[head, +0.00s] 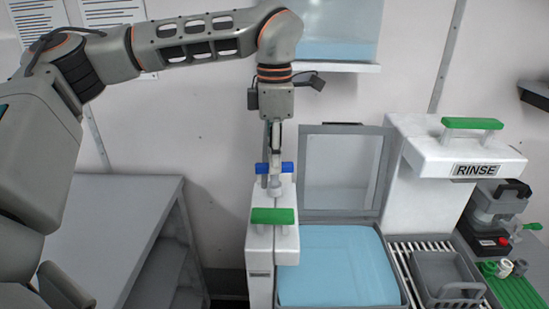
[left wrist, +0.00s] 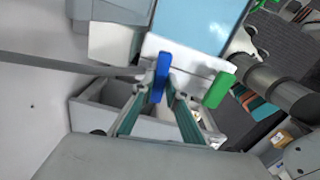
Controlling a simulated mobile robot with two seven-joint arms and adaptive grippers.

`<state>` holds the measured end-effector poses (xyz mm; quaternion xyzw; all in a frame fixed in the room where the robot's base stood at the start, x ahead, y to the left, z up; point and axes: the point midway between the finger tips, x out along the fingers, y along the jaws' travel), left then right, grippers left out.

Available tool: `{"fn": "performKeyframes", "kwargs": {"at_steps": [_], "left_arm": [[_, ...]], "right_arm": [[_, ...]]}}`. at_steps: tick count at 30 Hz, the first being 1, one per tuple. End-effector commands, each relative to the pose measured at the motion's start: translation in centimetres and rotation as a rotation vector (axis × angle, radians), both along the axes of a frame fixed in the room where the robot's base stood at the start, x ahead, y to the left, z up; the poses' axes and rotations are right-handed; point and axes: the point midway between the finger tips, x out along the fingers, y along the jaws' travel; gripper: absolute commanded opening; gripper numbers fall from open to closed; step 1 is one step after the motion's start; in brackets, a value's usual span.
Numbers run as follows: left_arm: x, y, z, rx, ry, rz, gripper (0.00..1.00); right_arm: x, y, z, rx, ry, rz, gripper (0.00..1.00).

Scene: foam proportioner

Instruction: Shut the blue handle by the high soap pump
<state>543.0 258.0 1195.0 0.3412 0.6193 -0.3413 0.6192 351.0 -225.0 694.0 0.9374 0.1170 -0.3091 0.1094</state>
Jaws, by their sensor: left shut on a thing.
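The blue handle (head: 287,168) sits at the back of a narrow white pump housing (head: 259,245), behind a green handle (head: 272,216). My left gripper (head: 274,182) reaches down onto the blue handle from above and hides its middle in the head view. In the left wrist view the blue handle (left wrist: 161,76) stands between the two fingertips of my left gripper (left wrist: 161,92), which is shut on it. The green handle (left wrist: 218,90) is to the right there. My right gripper is not in view.
A grey bin with blue liquid (head: 338,265) and a raised clear lid (head: 342,172) stands right of the pump. Further right are a white RINSE unit (head: 415,195) with a green handle and a slatted rack (head: 405,262). A grey table (head: 95,235) is at left; the wall is close behind.

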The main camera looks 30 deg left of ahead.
Motion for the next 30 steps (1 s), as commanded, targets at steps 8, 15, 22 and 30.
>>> {"fn": "performKeyframes", "kwargs": {"at_steps": [8,15,22,30], "left_arm": [[0.01,0.00,0.06,0.001,-0.001,-0.103,0.00],[0.01,0.00,0.06,0.001,-0.001,-0.130,0.00],[0.02,-0.01,0.06,0.000,-0.001,-0.131,0.00],[0.02,-0.01,0.05,0.000,-0.001,-0.130,0.31]], "right_arm": [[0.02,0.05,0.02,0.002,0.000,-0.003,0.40],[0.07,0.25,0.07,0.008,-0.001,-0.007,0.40],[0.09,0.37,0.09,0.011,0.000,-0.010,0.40],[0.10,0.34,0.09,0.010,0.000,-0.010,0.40]]}}
